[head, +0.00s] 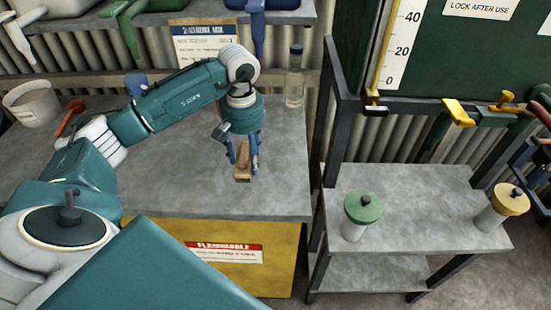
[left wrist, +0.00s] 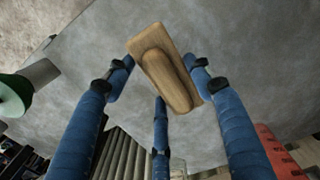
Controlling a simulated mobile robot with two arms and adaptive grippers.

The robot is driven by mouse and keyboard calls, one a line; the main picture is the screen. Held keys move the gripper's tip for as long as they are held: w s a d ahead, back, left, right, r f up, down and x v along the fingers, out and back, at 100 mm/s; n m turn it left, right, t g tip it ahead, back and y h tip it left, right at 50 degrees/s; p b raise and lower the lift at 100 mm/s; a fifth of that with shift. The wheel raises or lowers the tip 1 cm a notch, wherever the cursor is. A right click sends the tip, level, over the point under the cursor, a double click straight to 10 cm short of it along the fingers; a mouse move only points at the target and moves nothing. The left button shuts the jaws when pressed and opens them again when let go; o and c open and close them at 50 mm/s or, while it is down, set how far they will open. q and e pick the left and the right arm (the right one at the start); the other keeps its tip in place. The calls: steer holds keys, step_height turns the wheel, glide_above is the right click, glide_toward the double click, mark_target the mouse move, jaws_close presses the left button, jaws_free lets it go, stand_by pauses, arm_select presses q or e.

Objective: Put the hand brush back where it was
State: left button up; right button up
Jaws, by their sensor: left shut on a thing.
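The hand brush (head: 242,174) is a small wooden block with a raised rounded grip, near the right end of the grey workbench (head: 190,184). My left gripper (head: 243,156) points down with its blue fingers around the brush and is shut on it. In the left wrist view the brush (left wrist: 166,66) sits tilted between the fingers of the gripper (left wrist: 162,84). Its bristles are hidden there, and I cannot tell whether it touches the bench. My right gripper is not in view.
A clear bottle (head: 295,80) stands at the back right of the bench, a white bucket (head: 32,104) at the far left. Beyond a gap and dark post, a lower grey stand (head: 411,205) holds a green-lidded jar (head: 360,216) and a yellow-lidded jar (head: 503,207). The bench front is mostly clear.

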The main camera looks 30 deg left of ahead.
arm_select(q)
steer(key=w+d, duration=0.1)
steer(key=w+d+p, duration=0.1)
steer(key=d, duration=0.1)
steer(key=w+d+p, duration=0.1)
steer(key=d, duration=0.1)
steer(key=shift+r, duration=0.2)
steer(key=shift+w+d+f, duration=0.1)
steer(key=shift+w+d, duration=0.2)
steer(key=shift+d, duration=0.25)
steer(key=f+p, duration=0.1)
steer(key=p, duration=0.1)
steer(key=f+p, duration=0.1)
steer(key=shift+w+d+f, duration=0.1)
steer(key=shift+d+f, duration=0.15)
steer(key=shift+f, duration=0.5)
steer(key=shift+a+f, duration=0.1)
steer(key=shift+f+b, duration=0.15)
steer(key=shift+b, duration=0.15)
steer(key=o, duration=1)
